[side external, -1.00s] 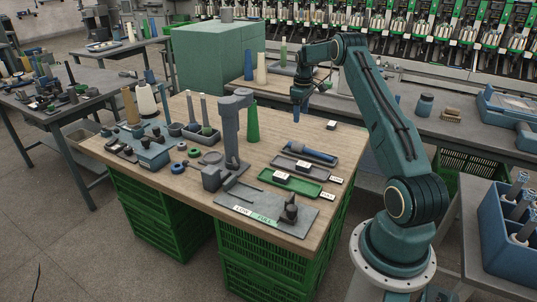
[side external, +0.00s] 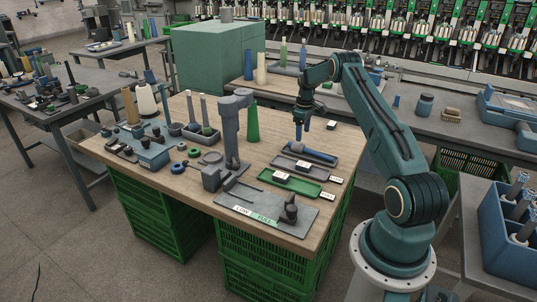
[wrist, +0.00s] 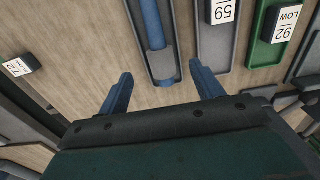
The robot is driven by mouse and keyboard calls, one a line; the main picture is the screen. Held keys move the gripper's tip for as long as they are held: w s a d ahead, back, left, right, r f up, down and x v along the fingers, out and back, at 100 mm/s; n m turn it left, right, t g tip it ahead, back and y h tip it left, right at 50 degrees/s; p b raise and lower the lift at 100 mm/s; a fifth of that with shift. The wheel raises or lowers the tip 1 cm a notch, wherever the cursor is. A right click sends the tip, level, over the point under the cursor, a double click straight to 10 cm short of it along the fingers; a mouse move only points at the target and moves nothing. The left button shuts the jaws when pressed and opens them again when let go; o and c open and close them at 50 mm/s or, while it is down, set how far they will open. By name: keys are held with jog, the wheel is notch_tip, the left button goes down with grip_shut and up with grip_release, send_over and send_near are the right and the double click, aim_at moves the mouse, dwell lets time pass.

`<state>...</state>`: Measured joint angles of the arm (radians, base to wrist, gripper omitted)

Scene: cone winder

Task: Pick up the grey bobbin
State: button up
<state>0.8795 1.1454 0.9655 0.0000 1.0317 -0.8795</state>
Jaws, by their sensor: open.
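My gripper (side external: 301,131) is open and empty, above the table's right part and well to the right of both bobbins. In the wrist view its blue fingers (wrist: 162,86) are spread apart, with part of a blue rod (wrist: 152,25) in a grey tray just beyond them.
The grey tray (side external: 286,149) holding the blue rod and a green tray (side external: 307,190) lie below my gripper. A grey upright stand (side external: 230,135) rises between my gripper and the bobbins. A green cone (side external: 252,124) stands behind it. Bare wood lies between cone and gripper.

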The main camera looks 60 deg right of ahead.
aim_at(302, 144)
jog(key=shift+f, duration=0.9)
jog(key=shift+f, duration=2.6)
jog(key=c, duration=1.1)
